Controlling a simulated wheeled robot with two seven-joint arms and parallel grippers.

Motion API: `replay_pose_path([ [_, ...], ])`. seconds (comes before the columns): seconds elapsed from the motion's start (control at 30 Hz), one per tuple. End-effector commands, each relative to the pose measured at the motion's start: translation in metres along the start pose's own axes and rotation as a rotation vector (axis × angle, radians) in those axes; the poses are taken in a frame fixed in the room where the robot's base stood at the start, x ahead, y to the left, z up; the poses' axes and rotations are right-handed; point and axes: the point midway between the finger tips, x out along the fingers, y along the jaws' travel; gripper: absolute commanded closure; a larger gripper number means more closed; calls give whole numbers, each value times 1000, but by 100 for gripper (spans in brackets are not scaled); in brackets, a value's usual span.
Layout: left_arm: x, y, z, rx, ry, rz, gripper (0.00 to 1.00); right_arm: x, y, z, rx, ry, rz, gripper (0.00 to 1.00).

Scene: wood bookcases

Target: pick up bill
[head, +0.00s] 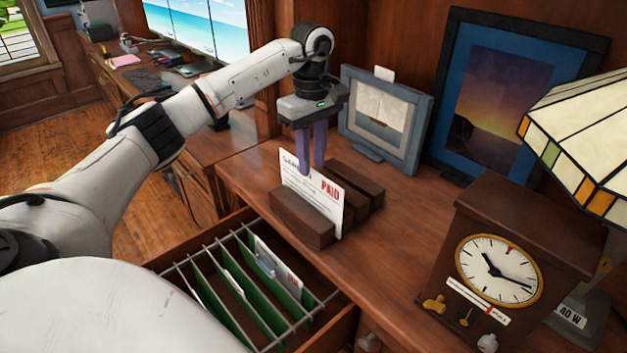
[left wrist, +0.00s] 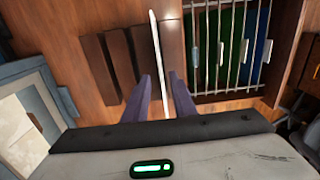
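The bill (head: 313,194) is a white sheet with red "PAID" print. It stands upright in a dark wooden letter holder (head: 303,221) on the desk. My left gripper (head: 312,170) points down over it, its two purple fingers at the bill's upper part. In the left wrist view the bill (left wrist: 159,60) shows edge-on between the fingertips (left wrist: 160,85), with a gap on at least the right side. The left gripper is open; I see no firm grip. The holder (left wrist: 112,62) also shows there. My right gripper is not in view.
An open drawer (head: 325,320) with green hanging folders (head: 262,303) and another paper is below the holder. A clock (head: 500,270) and lamp (head: 590,130) stand at right. A grey picture frame (head: 421,125) stands behind. Desk between holder and clock is clear.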

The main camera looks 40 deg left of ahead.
Motion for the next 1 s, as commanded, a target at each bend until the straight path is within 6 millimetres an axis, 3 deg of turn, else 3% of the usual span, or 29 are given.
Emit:
replay_pose_path([
  [0.23, 21, -2, -2, 0, 0, -2, 76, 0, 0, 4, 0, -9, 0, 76],
  [0.5, 58, -3, -7, 0, -1, -1, 76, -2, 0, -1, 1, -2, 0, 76],
  [0.8, 63, -3, -7, 1, 0, 2, 76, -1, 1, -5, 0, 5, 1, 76],
  [0.93, 63, -3, -7, 1, 0, 2, 98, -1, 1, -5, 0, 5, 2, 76],
  [1.0, 63, -3, -7, 1, 0, 2, 100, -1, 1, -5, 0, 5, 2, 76],
])
